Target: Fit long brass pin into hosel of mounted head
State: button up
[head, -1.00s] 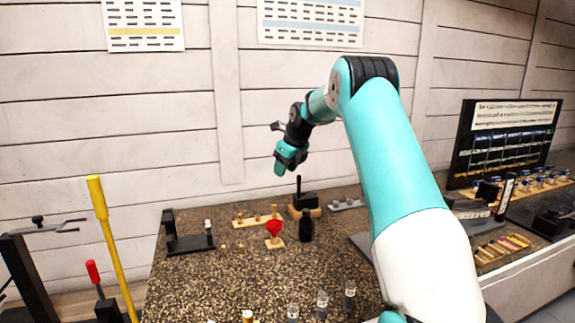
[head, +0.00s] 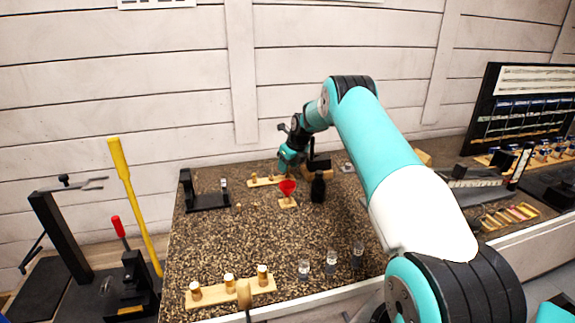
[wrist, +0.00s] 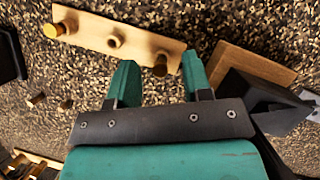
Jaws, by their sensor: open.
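A pale wooden strip (head: 253,183) with short upright brass pins lies at the back of the speckled bench. In the wrist view the strip (wrist: 88,33) bears a brass pin (wrist: 54,30) at its left end, a middle piece (wrist: 115,42) and another pin (wrist: 160,64) at its right end. I cannot tell which is longest. My gripper (wrist: 158,76) is open and empty, with the right-end pin showing between its fingertips. In the head view my gripper (head: 286,163) is low over the strip. A black head (wrist: 265,100) sits on a wooden block (wrist: 240,62) just right; its hosel opening is hidden.
A black stand (head: 207,202) is left. Glass vials (head: 330,262) and another brass-piece strip (head: 210,296) are near the front edge. The bench middle is clear.

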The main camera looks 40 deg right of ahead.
jog(key=shift+w+f, duration=0.25)
jog(key=shift+f, duration=0.4)
grip_shut()
jog(key=c, duration=0.6)
grip_release()
jog(key=shift+c, duration=0.2)
grip_shut()
jog(key=shift+r, duration=0.25)
jog(key=shift+r+p, duration=1.55)
jog(key=shift+r, duration=0.4)
